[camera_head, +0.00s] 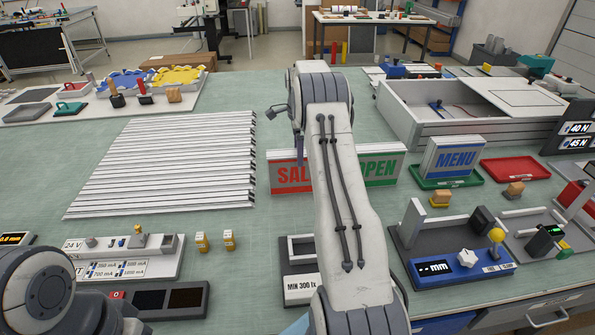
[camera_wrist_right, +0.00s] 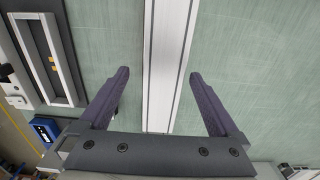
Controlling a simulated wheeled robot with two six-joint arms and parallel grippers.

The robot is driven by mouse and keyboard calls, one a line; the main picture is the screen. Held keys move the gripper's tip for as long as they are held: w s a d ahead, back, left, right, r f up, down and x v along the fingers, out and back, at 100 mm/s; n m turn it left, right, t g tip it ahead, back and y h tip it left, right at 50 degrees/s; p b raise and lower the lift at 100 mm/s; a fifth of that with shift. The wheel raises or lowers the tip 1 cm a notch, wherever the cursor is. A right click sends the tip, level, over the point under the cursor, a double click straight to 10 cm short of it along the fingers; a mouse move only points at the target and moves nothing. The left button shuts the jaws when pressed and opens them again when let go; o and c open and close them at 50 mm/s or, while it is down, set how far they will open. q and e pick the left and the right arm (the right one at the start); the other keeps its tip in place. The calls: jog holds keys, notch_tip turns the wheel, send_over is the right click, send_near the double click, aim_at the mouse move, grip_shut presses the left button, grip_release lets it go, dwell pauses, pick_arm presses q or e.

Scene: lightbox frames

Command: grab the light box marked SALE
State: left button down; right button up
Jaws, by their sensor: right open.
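In the head view the right arm largely hides this gripper. My left gripper is out of view; only part of that arm shows lower left.
The OPEN box (camera_head: 380,168) stands to the right of my arm, with the MENU box (camera_head: 451,158) in a green tray beyond. Pale slats (camera_head: 170,160) lie to the left. A measuring device (camera_head: 440,268) sits front right. Bare green bench shows between the slats and the arm.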

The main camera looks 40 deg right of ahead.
aim_at(298, 171)
jog(key=shift+f, duration=0.4)
jog(key=f+p, duration=0.1)
jog(key=f, duration=0.2)
jog(key=f+p, duration=0.1)
jog(key=f, duration=0.1)
jog(key=shift+w+f+p, duration=0.25)
jog(key=shift+f+p, duration=0.05)
jog(key=shift+r, duration=0.1)
grip_shut()
